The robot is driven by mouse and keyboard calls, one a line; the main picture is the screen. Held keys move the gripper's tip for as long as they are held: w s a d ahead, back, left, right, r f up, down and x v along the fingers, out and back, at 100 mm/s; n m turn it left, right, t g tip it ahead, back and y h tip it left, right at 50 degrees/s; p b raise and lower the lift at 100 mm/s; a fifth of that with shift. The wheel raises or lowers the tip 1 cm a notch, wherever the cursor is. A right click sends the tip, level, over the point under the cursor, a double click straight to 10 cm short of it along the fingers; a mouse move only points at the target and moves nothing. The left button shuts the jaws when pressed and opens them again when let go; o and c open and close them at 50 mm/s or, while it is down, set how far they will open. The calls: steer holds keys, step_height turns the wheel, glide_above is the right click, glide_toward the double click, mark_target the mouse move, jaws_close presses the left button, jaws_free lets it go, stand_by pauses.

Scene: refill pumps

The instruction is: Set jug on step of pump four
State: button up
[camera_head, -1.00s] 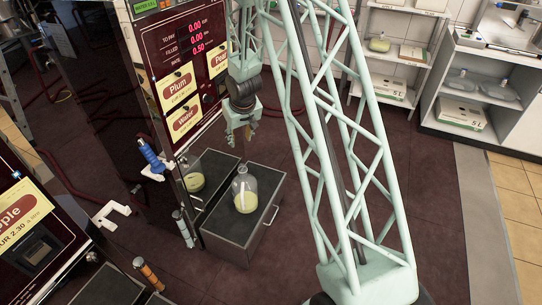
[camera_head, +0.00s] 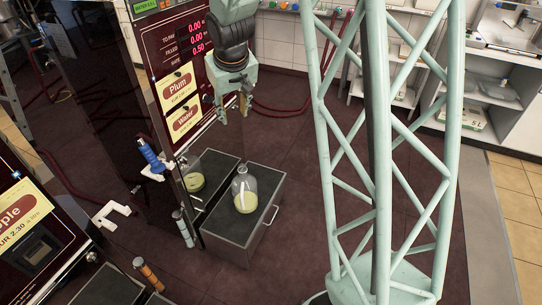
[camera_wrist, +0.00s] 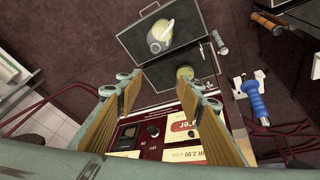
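A clear glass jug (camera_head: 245,194) with pale yellow liquid stands upright on the dark top of a grey step (camera_head: 235,229) beside the pump (camera_head: 184,92) with Plum and Water labels. No pump number is readable. The jug and step also show at the top of the wrist view, the jug with a pale neck (camera_wrist: 160,42). A second, similar jug shape (camera_head: 194,182) shows closer to the pump; it may be a reflection. My gripper (camera_head: 234,106) is open and empty, in front of the pump's labels, above and apart from the jug. Its fingers (camera_wrist: 160,100) are well spread.
A blue nozzle (camera_head: 150,156) hangs at the pump's left, with a grey one (camera_head: 183,228) below. An Apple pump (camera_head: 25,235) stands at lower left. Shelves (camera_head: 490,92) stand at the back right.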

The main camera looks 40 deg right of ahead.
steer(key=s+a+r, duration=0.4)
steer(key=s+r, duration=0.4)
steer(key=s, duration=0.1)
steer(key=s+a+r, duration=0.4)
steer(key=s+r, duration=0.4)
steer(key=s, duration=0.1)
steer(key=s+a+r, duration=0.1)
steer(key=s+a, duration=0.1)
steer(key=s, duration=0.6)
steer(key=s+a+r+y, duration=0.1)
steer(key=s+a+r, duration=0.1)
steer(key=s, duration=0.6)
steer(key=s+a+r+n, duration=0.1)
steer(key=s+a, duration=0.2)
steer(key=s, duration=0.6)
steer(key=shift+a+r+y, duration=0.25)
steer(key=shift+a+y, duration=0.05)
